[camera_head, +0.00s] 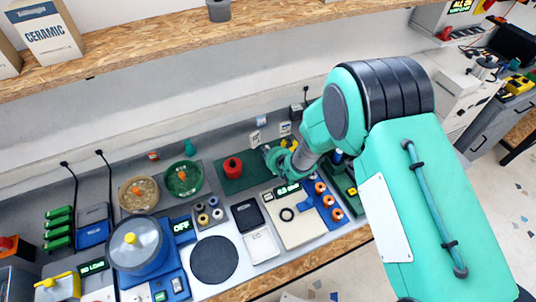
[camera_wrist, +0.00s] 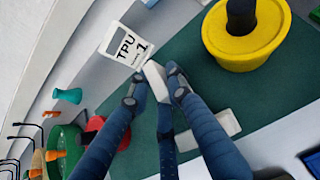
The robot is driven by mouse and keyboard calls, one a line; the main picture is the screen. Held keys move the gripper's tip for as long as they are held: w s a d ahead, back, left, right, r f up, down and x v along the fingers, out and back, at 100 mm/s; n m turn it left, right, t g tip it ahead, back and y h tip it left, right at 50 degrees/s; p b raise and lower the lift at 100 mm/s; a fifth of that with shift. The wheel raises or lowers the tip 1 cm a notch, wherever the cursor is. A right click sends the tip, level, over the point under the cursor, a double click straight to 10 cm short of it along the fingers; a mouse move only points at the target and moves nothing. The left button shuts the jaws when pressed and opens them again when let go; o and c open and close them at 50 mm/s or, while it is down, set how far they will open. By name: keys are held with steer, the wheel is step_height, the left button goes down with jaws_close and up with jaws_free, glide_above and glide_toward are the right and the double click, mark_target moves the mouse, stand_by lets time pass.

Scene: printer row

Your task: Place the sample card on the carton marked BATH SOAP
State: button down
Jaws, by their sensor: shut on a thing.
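The sample card (camera_wrist: 122,47) is white and reads "TPU" with a large "1". It stands at the fingertips in the wrist view, with a white block (camera_wrist: 156,78) below it between the fingers. My gripper (camera_wrist: 157,86) is shut on this card piece; its blue fingers hide part of it. A carton marked CERAMIC (camera_head: 52,33) stands on the upper shelf. No BATH SOAP marking is readable in either view.
The wooden shelf (camera_head: 150,66) runs above the bench, with a second carton (camera_head: 6,58) cut off at the left. A yellow round item (camera_wrist: 236,47) and a white bar (camera_wrist: 213,126) are on the green mat (camera_wrist: 275,110). Dishes, jars and displays crowd the bench's left.

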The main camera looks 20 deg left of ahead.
steer(key=shift+r, duration=0.1)
step_height(320, 180, up, 10)
steer(key=shift+f+p, duration=0.1)
steer(key=shift+p, duration=0.25)
stand_by(0.8)
steer(key=w+d+r+p, duration=0.2)
steer(key=w+d+r, duration=0.3)
steer(key=w+d, duration=0.5)
steer(key=w+d+r+p, duration=0.1)
steer(key=w+d+r, duration=0.3)
steer(key=w+d, duration=0.6)
steer(key=d, duration=0.4)
steer(key=shift+d+r+p, duration=0.2)
steer(key=shift+r+p, duration=0.2)
steer(key=shift+w, duration=0.15)
steer(key=w+a+p, duration=0.1)
steer(key=w, duration=0.4)
steer(key=w+a+f+p, duration=0.1)
steer(key=w, duration=0.4)
steer(key=w+a, duration=0.2)
steer(key=w, duration=0.3)
steer(key=shift+w+a+f+p, duration=0.1)
steer(key=shift+w+f+p, duration=0.15)
steer(key=shift+p, duration=0.15)
